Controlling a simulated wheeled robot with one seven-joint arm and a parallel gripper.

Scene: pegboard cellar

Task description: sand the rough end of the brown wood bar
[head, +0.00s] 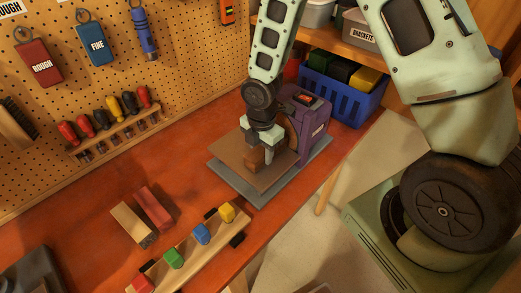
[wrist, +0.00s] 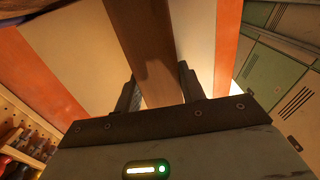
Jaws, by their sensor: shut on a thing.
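My gripper (head: 263,143) is shut on the brown wood bar (head: 254,159), low over the brown work table of the purple sander (head: 313,122). In the wrist view the bar (wrist: 145,40) runs between the two dark fingers (wrist: 160,88) and on past the top edge. The sander's round disc (head: 291,134) is just right of my gripper, partly hidden by it. The far end of the bar is hidden, so I cannot tell whether it touches the disc or how rough it is.
A tan bar (head: 130,224) and a red bar (head: 153,208) lie on the orange bench. A wooden rack (head: 188,252) with coloured blocks stands at the front. A blue crate (head: 335,97) is behind the sander. Red ROUGH (head: 38,63) and blue FINE (head: 95,45) tags hang on the pegboard.

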